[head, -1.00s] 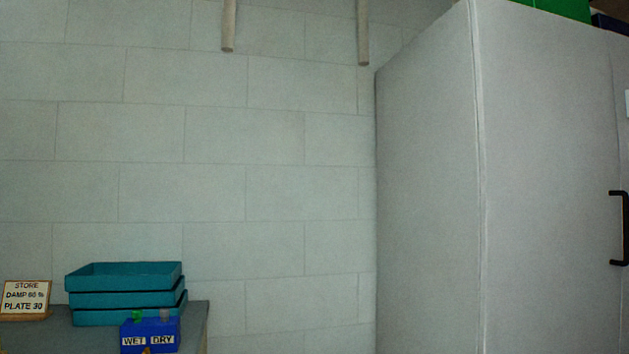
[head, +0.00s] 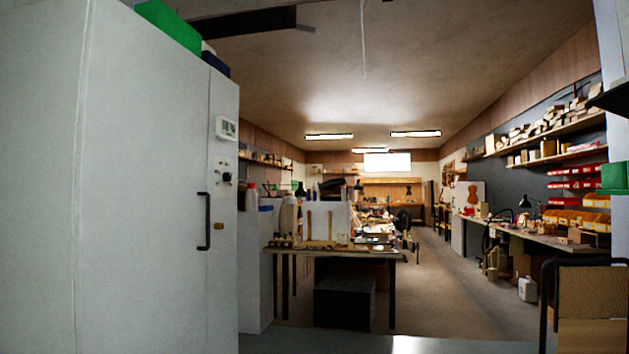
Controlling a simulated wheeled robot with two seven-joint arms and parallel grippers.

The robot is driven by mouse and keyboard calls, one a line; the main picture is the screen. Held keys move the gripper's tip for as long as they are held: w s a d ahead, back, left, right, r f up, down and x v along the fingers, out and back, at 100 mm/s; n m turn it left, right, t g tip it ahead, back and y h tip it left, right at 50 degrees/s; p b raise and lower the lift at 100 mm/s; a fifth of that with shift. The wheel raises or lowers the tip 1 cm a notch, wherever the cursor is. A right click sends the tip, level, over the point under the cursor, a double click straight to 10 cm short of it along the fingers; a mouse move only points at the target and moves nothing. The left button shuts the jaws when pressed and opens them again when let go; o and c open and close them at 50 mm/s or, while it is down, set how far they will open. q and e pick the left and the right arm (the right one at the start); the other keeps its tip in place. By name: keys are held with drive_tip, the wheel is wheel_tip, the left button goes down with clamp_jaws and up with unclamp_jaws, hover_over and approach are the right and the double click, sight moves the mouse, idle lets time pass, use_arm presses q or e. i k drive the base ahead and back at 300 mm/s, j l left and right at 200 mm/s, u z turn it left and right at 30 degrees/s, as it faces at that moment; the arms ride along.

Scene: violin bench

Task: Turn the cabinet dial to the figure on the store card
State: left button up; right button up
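The tall pale grey cabinet (head: 150,200) stands at the left of the head view, its narrow door side facing the room. On that side are a white display panel (head: 227,128), a small dark dial (head: 227,177) below it, and a black bar handle (head: 204,221). The dial is small and seen at a steep angle, so its setting cannot be read. The store card is out of view now; in the earlier frame it reads "STORE DAMP 60 %, PLATE 30", the damp figure being small and slightly blurred. Neither of my grippers is in view.
A workbench (head: 340,252) with tools stands beyond the cabinet, a dark box (head: 344,302) beneath it. Open floor (head: 440,290) runs down the room's middle. A long side bench (head: 530,236) lines the right. A dark-framed object (head: 590,300) is close at lower right.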

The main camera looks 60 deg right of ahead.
sight(226, 176)
drive_tip(key=z, duration=1.55)
drive_tip(key=u, duration=3.05)
drive_tip(key=z, duration=3.05)
drive_tip(key=i+l, duration=0.25)
drive_tip(key=i, duration=0.2)
drive_tip(key=i+l, duration=0.3)
drive_tip(key=i, duration=0.2)
drive_tip(key=i+l, duration=0.25)
drive_tip(key=i, duration=0.2)
drive_tip(key=i+l+z, duration=0.1)
drive_tip(key=i+l, duration=0.2)
drive_tip(key=i, duration=0.15)
